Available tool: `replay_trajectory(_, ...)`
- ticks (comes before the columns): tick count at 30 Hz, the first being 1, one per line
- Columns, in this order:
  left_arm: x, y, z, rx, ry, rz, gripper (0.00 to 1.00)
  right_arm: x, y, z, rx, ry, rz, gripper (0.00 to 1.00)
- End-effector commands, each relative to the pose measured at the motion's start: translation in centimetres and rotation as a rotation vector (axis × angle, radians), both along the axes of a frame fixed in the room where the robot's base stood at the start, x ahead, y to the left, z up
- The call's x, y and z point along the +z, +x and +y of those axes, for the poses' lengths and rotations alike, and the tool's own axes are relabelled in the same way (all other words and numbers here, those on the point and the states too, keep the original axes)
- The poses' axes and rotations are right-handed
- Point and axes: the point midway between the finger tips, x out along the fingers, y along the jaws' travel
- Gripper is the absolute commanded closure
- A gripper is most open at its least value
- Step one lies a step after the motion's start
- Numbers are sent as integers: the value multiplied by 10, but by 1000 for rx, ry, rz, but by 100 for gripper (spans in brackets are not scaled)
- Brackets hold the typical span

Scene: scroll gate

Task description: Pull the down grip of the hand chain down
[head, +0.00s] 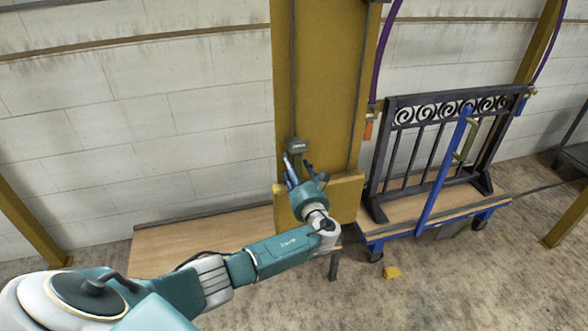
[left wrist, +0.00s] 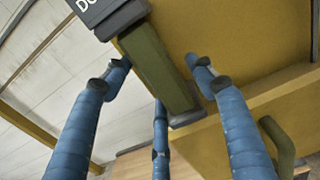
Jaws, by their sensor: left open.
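The down grip shows in the left wrist view as an olive-green bar (left wrist: 158,68) with a dark lower end. Above it is a dark grey block (left wrist: 112,14) with cut-off white lettering that starts "DO". In the head view this labelled block (head: 296,146) hangs at the end of a dark line on the yellow column. My left gripper (head: 299,165) is just below the block, with its blue fingers pointing up. In the left wrist view the open fingers (left wrist: 157,78) stand on both sides of the bar, apart from it. A third finger overlaps its lower part. My right gripper is out of view.
The yellow column (head: 325,70) stands behind the grip, with a yellow ledge (head: 347,192) at its foot. A wooden bench (head: 170,247) is to the left. A blue cart (head: 400,229) carrying a dark scroll gate (head: 437,145) stands to the right.

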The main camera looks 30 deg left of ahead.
Motion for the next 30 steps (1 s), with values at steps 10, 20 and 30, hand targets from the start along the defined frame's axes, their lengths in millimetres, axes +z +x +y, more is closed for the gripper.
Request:
replay_trajectory(10, 0, -19, -23, -3, -3, -2, 44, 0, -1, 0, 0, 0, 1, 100)
replay_trajectory(20, 0, -63, -74, -2, -3, -2, 44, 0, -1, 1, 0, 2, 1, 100)
replay_trajectory(30, 1, -79, -92, 0, -1, -1, 44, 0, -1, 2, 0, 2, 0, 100)
